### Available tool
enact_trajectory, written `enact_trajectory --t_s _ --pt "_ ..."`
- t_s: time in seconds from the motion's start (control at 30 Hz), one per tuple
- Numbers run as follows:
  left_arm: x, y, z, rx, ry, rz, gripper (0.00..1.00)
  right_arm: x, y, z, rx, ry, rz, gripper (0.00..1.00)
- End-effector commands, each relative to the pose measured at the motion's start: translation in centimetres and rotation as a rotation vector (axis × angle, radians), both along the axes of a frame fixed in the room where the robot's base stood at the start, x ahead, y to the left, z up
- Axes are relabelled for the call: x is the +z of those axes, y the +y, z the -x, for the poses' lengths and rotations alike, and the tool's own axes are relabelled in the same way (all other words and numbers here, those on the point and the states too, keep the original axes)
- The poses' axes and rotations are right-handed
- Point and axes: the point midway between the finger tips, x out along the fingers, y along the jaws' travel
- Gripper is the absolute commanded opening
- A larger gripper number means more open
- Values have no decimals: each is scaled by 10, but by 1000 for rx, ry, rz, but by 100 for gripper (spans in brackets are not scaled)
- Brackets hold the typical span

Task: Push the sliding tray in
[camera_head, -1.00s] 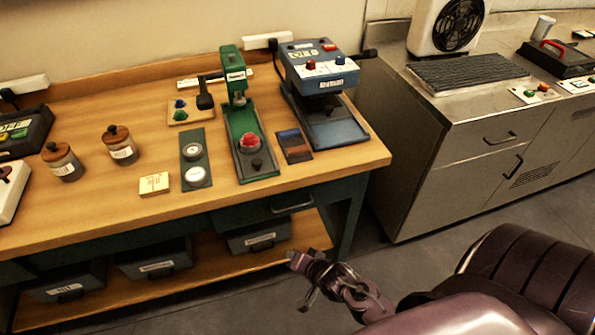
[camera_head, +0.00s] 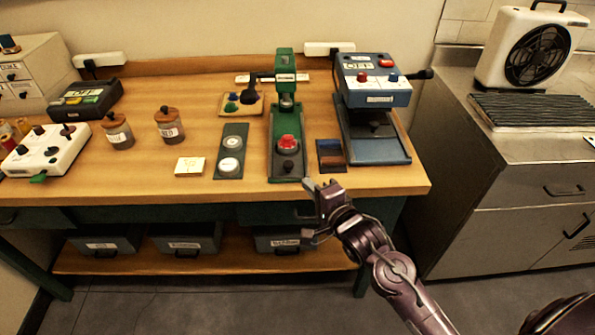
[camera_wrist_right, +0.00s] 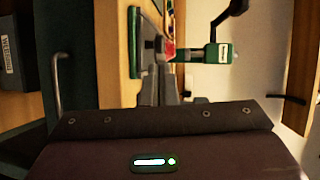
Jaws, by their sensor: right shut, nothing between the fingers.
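The green press (camera_head: 284,104) stands on the wooden table, with a red die and a black knob (camera_head: 288,167) on the dark tray (camera_head: 289,177) at its front, close to the table's front edge. The tray looks extended towards me. How far it is out is hard to tell. My right gripper (camera_head: 322,188) is shut and empty, just in front of the table edge, to the right of the tray's front end and apart from it. In the right wrist view the fingers (camera_wrist_right: 160,48) point towards the press (camera_wrist_right: 222,52). My left gripper is not in view.
The blue press (camera_head: 375,100) stands to the right, with a small dark swatch (camera_head: 331,154) between the machines. A green plate with two round dies (camera_head: 231,165) lies left. A drawer and its handle (camera_head: 304,212) sit under the tabletop. The floor in front is clear.

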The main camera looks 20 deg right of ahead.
Motion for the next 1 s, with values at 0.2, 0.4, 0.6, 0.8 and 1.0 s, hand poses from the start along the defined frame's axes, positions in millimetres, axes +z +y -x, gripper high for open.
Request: enact_trajectory --t_s 0.2,0.4,0.6,0.8,1.0 --pt "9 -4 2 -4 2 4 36 -4 8 -40 0 -2 1 0" --pt "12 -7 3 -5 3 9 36 -10 12 -59 1 -1 1 0" --pt "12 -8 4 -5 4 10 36 -12 13 -63 1 0 0 0" --pt "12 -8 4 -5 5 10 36 -12 13 -63 1 0 0 0" --pt "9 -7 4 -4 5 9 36 -12 6 -83 -3 -3 1 0"
